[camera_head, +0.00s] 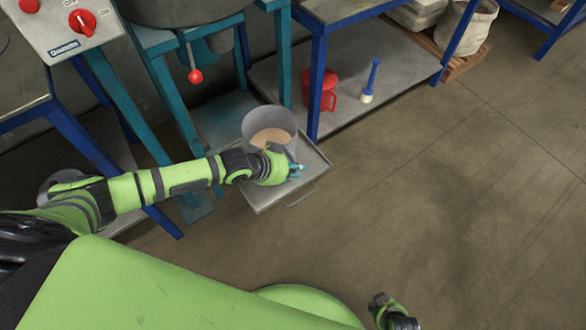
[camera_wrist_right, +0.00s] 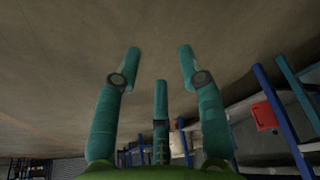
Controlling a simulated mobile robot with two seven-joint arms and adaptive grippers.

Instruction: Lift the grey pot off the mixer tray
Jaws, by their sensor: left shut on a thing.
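The grey pot (camera_head: 271,124) stands upright on the grey mixer tray (camera_head: 262,198), below the mixer, with a tan material inside. My left gripper (camera_head: 296,170) is at the pot's near side and is shut on it; its fingers are small and partly hidden by the wrist. I cannot tell whether the pot touches the tray. My right gripper (camera_wrist_right: 160,65) is open and empty in the right wrist view, its teal fingers spread over bare floor. In the head view only part of the right arm shows at the bottom edge.
The mixer's teal frame (camera_head: 284,60) stands behind the pot, with a red knob (camera_head: 195,76) hanging beneath the drum. A blue-legged bench to the right holds a red jug (camera_head: 322,92) and a blue-handled brush (camera_head: 371,80). The floor (camera_head: 450,190) at right is clear.

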